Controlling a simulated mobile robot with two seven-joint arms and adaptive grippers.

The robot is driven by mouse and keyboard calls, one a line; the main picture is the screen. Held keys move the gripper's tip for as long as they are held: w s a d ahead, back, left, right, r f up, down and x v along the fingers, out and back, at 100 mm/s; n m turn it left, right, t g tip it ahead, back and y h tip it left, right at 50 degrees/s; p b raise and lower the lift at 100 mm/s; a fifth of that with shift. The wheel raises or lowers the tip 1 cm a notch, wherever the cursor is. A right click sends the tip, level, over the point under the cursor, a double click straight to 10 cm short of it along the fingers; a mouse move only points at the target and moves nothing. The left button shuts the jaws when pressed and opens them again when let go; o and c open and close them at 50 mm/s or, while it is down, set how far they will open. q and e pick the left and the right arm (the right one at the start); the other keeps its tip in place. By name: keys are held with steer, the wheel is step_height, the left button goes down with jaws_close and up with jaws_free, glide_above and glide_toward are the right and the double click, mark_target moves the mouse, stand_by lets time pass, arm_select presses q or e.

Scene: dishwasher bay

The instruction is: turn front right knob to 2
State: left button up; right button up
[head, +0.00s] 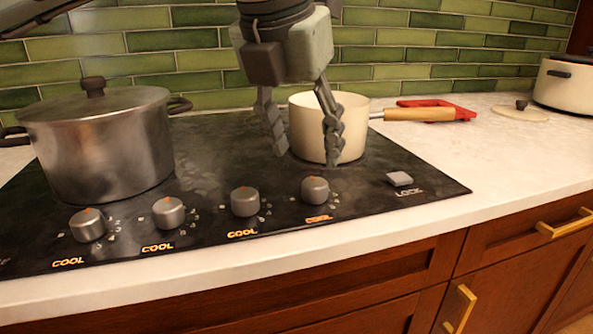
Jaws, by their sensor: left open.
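A row of several grey knobs runs along the front of the black cooktop (215,150). The rightmost knob (315,191) has an orange mark near its top, and a lit orange COOL label shows below it. The knob to its left (245,202) looks alike, also with its mark near the top. I cannot read which burner each knob serves. My left gripper (306,158) is open and empty, pointing down with its fingers apart, above and behind the rightmost knob and in front of the cream saucepan (343,110). It appears clear of the knobs. My right gripper is out of view.
A large lidded steel pot (100,145) stands on the left of the cooktop. The saucepan's wooden handle (420,114) points right, near a red item (440,104). A LOCK button (399,179) sits right of the knobs. The white counter (520,150) at right is mostly clear.

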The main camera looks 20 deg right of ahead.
mark_target(314, 183)
arm_select(q)
steer(key=x, duration=0.7)
steer(key=shift+s+d+p, duration=0.1)
steer(key=shift+s+p, duration=0.05)
steer(key=shift+p, duration=0.15)
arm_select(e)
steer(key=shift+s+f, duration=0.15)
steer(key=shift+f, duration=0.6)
arm_select(q)
steer(key=c, duration=1.1)
steer(key=shift+c, duration=0.3)
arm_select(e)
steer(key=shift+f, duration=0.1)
